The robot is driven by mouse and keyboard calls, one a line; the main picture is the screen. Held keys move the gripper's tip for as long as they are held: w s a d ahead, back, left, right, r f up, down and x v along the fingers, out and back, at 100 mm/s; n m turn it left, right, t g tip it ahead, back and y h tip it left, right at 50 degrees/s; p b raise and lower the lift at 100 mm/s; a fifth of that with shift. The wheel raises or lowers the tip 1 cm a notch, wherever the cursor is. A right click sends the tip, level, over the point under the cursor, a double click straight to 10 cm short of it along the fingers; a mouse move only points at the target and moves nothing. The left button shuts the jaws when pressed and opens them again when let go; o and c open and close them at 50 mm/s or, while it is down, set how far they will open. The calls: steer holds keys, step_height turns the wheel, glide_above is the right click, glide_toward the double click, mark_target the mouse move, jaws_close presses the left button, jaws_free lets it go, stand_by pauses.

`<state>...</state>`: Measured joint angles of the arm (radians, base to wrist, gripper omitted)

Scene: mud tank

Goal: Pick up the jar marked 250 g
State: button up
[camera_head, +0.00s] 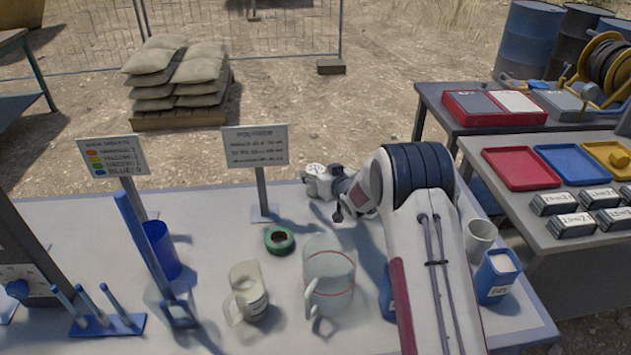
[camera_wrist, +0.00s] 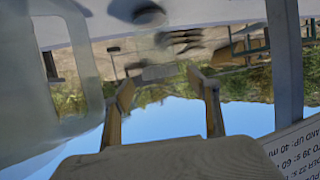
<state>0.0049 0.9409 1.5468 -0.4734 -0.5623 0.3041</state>
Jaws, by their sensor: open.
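A blue jar (camera_head: 497,275) with a pale top stands at the right front of the table; its label is too small to read surely. Another blue container (camera_head: 388,295) is mostly hidden behind my arm, its face not visible. I cannot tell which is marked 250 g. My gripper (camera_wrist: 163,85) is open and empty in the wrist view, its two fingers apart. In the head view my wrist is above the far part of the table, left of and behind the blue jar, and the fingers are hard to make out. No jar is between the fingers.
A clear jug (camera_head: 330,278), a cream jug (camera_head: 248,292), green tape (camera_head: 279,240) and a white cup (camera_head: 480,238) stand around my arm. A polymer sign (camera_head: 256,147) rises behind. A side table with coloured trays (camera_head: 521,168) is at right. The table's front right is an edge.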

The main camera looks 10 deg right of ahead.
steer(key=shift+w+a+f, duration=0.15)
steer(key=shift+w+f, duration=0.1)
steer(key=shift+w, duration=0.35)
jaws_close()
steer(key=shift+r, duration=0.1)
step_height(320, 180, up, 10)
stand_by(0.9)
stand_by(0.4)
